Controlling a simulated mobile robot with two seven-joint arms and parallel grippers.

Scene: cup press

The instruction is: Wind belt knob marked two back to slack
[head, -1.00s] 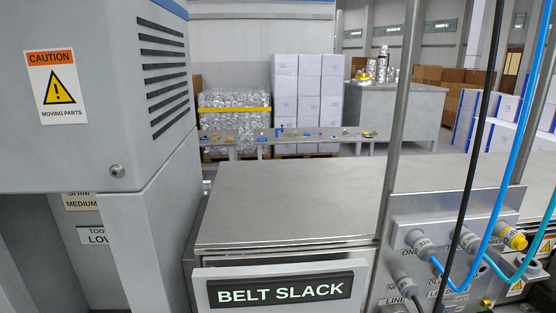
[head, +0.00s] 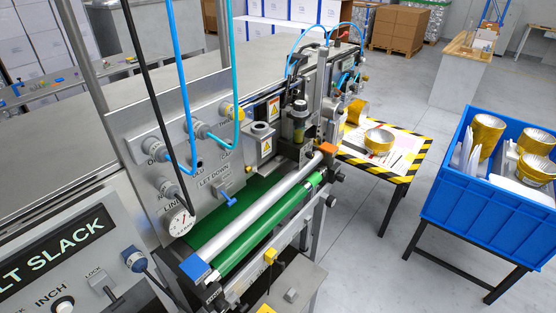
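Neither of my grippers is in view. The green belt (head: 255,230) runs along the front of the machine beside a silver roller (head: 265,210). A dark knob-like part (head: 213,294) sits at the belt's near end, below a blue block (head: 195,267). Another dark knob-like part (head: 331,201) shows near the far end. No mark "two" can be read on either, so I cannot tell which is the named knob. The display (head: 60,252) at the lower left is cut off and reads "LT SLACK".
A grey panel (head: 165,125) carries connectors with blue, teal and black hoses. A blue crate (head: 470,205) with gold cups stands at the right. Grey floor (head: 365,255) is open between machine and crate.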

